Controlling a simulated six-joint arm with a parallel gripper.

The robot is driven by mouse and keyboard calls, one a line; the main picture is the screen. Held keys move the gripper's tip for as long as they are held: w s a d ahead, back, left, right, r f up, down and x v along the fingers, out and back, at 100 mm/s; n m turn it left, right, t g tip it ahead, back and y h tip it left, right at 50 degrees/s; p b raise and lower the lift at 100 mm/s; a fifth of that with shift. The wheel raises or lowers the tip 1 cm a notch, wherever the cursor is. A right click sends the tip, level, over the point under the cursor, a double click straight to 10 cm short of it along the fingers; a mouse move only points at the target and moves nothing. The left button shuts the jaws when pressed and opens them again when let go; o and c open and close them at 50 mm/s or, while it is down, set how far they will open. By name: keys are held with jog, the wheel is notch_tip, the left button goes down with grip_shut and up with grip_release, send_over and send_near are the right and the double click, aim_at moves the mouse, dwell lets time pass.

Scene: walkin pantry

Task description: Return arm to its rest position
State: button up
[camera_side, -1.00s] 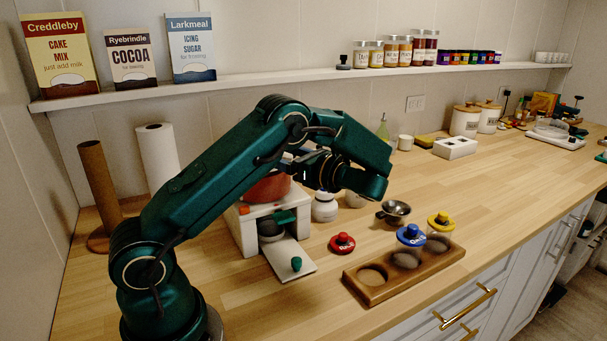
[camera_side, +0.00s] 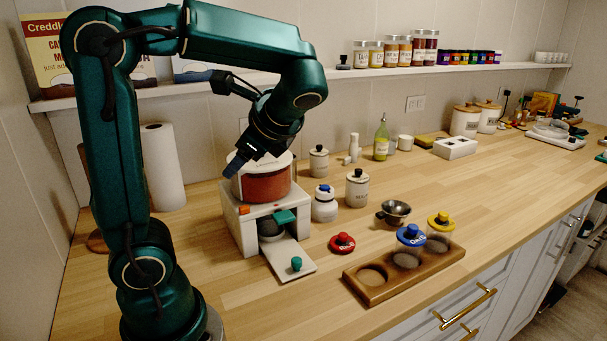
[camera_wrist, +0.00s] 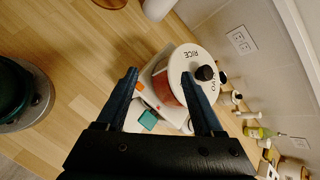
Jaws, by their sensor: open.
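My gripper (camera_side: 243,165) hangs above and in front of a red-brown canister with a white lid (camera_side: 264,181), which stands on a small white stand (camera_side: 235,228). In the wrist view my gripper (camera_wrist: 163,82) shows two dark fingers spread wide with nothing held between them. The canister (camera_wrist: 168,87) and its lid (camera_wrist: 190,67) with a black knob lie beyond the fingers. I cannot tell from the side view whether a fingertip touches the canister. My arm is raised and folded, with its upper links high over the counter.
A wooden rack (camera_side: 383,291) with blue- and yellow-lidded jars stands at the front. A red lid (camera_side: 342,243), a metal bowl (camera_side: 395,212) and white jars (camera_side: 357,188) are nearby. A paper towel roll (camera_side: 163,168) stands behind my arm. The counter's right side has free room.

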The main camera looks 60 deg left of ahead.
jog(key=d+f+n+t+h, duration=0.3)
jog(key=d+n+h, duration=0.1)
jog(key=d, duration=0.5)
jog(key=s+d+f+n+t+h, duration=0.1)
jog(key=d+f+n+t+h, duration=0.2)
jog(key=d, duration=0.5)
jog(key=n+t+h, duration=0.1)
jog(key=n+h, duration=0.1)
jog(key=shift+s+d+t+h, duration=0.2)
jog(key=shift+d+t+h, duration=0.1)
jog(key=shift+d+h, duration=0.1)
